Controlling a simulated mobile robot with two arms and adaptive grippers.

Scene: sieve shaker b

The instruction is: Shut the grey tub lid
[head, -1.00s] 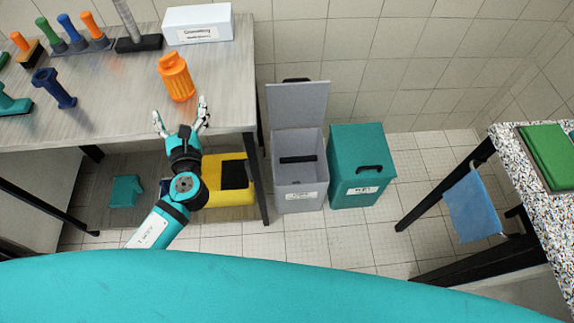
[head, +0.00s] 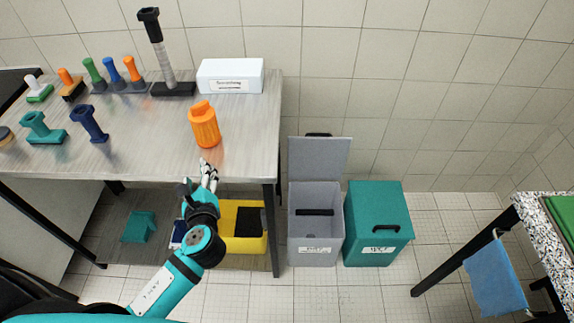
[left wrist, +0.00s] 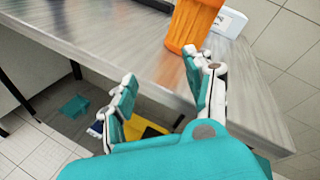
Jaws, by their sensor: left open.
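The grey tub (head: 314,240) stands on the floor to the right of the table, with its label facing me. Its grey lid (head: 319,160) is open, standing up at the back of the tub, and the inside shows. My left gripper (head: 198,175) is open and empty, at the table's front edge, left of the tub and apart from it. In the left wrist view my open fingers (left wrist: 160,90) show near the table edge, below an orange container (left wrist: 190,25). The tub is not seen in that view. My right gripper is not in view.
A teal tub (head: 378,228) with its lid shut stands right beside the grey one. The table (head: 150,140) carries the orange container (head: 204,125), a white box (head: 230,76) and several tools. A yellow bin (head: 235,240) sits below. A speckled counter (head: 545,230) stands at right.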

